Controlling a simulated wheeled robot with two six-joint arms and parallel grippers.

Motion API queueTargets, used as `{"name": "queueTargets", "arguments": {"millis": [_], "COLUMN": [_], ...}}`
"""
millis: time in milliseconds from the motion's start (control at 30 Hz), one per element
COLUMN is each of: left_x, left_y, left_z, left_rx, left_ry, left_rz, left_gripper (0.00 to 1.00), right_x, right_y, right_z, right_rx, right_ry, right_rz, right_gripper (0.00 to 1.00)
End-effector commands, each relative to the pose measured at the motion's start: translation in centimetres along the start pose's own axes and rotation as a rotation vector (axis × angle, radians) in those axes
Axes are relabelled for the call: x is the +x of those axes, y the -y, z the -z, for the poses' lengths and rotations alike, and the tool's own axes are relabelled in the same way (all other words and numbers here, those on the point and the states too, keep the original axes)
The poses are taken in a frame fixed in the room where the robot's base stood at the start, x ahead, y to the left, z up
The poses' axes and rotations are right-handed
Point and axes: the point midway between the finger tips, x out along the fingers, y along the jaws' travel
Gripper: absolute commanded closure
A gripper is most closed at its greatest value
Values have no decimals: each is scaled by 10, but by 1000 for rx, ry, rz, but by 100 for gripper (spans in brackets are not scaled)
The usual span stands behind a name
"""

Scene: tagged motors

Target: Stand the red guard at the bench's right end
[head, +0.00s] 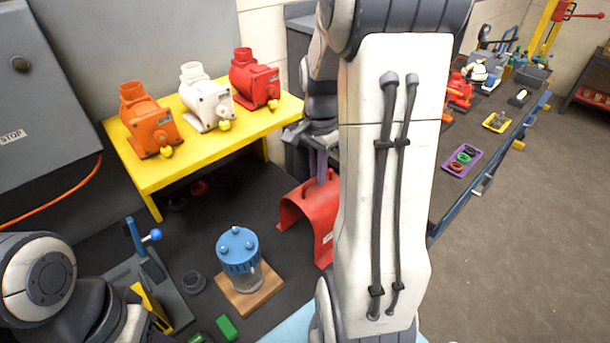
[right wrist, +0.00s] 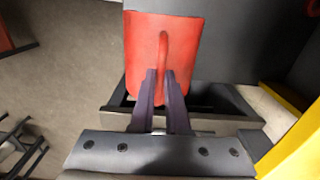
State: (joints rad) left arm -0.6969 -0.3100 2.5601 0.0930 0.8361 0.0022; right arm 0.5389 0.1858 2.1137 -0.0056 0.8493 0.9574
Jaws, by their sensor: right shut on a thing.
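The red guard (head: 308,215) is an arched red cover with a handle on top, right of the blue-lidded jar in the head view. My right forearm hides its right part. My right gripper (head: 321,160) is above it, its dark fingers shut on the handle. In the right wrist view my right gripper (right wrist: 160,97) is closed on the handle loop of the red guard (right wrist: 187,40). I cannot tell whether the guard touches the bench (head: 200,240). My left arm shows at the lower left, but its gripper is out of view.
A yellow stand (head: 215,145) at the back holds an orange motor (head: 150,122), a white motor (head: 207,100) and a red motor (head: 254,80). A blue-lidded jar (head: 238,252) on a wooden board (head: 252,298) stands left of the guard. A blue-handled fixture (head: 140,240) is farther left.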

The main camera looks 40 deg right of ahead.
Motion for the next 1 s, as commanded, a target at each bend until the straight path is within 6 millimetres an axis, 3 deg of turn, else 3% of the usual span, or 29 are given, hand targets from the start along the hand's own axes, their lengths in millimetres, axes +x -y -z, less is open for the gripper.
{"name": "queueTargets", "arguments": {"millis": [200, 567, 967, 1000], "left_x": [-6, -16, -13, -13], "left_y": [0, -1, -1, -1], "left_z": [0, 1, 1, 1], "left_rx": [0, -1, -1, -1], "left_ry": [0, 0, 0, 0], "left_rz": [0, 0, 0, 0], "left_gripper": [50, 50, 50, 50], "right_x": [8, 46, 51, 53], "right_y": [17, 17, 17, 16], "right_z": [0, 0, 0, -1], "right_rx": [0, 0, 0, 0], "right_ry": [-3, -2, -3, -1], "right_rz": [3, 2, 4, 1], "right_gripper": [100, 100, 100, 83]}}
